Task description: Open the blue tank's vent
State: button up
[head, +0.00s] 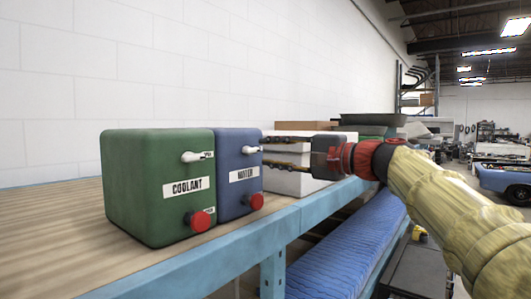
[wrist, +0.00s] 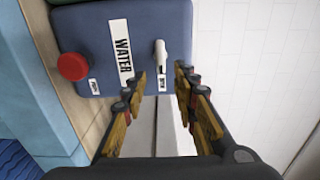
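The blue tank (head: 232,190), labelled WATER, stands on the bench against the right side of the green tank. In the wrist view the blue tank (wrist: 200,25) fills the upper middle. Its small white vent lever (wrist: 160,53) sticks out of the front face beside a small label (wrist: 162,84); it also shows in the head view (head: 250,149). My gripper (head: 265,151) points left at the upper front of the tank. In the wrist view my gripper (wrist: 160,76) is open and empty, with the lever ahead between its fingertips, seemingly without contact.
The green COOLANT tank (head: 150,195) has a similar white lever and red knob. The blue tank's red knob (wrist: 72,66) sits low on its front. White boxes (head: 290,180) stand behind my gripper. The blue bench edge (head: 240,240) runs along the front.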

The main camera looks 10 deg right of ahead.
jog(key=v, duration=0.9)
jog(key=shift+d+r, duration=0.1)
jog(key=s+d+f+g+h+b, duration=0.1)
jog(key=d+f+h, duration=0.15)
jog(key=f, duration=0.85)
jog(key=d+f+g+h, duration=0.2)
jog(key=f+h, duration=0.2)
jog(key=f, duration=0.8)
jog(key=s+f+n+g+h+b, duration=0.1)
jog(key=s+f+b, duration=0.5)
jog(key=f, duration=0.9)
jog(key=s+a+f+n+g+h+b, duration=0.1)
jog(key=s+f+n+h+b, duration=0.2)
jog(key=s+f, duration=0.9)
jog(key=s+f+n+g+h+b, duration=0.2)
jog(key=s+f+n+b, duration=0.3)
jog(key=s+f+b, duration=0.5)
notch_tip(320, 180, down, 9)
jog(key=shift+a+f+b, duration=0.1)
jog(key=shift+a+b, duration=0.3)
jog(key=shift+b, duration=0.35)
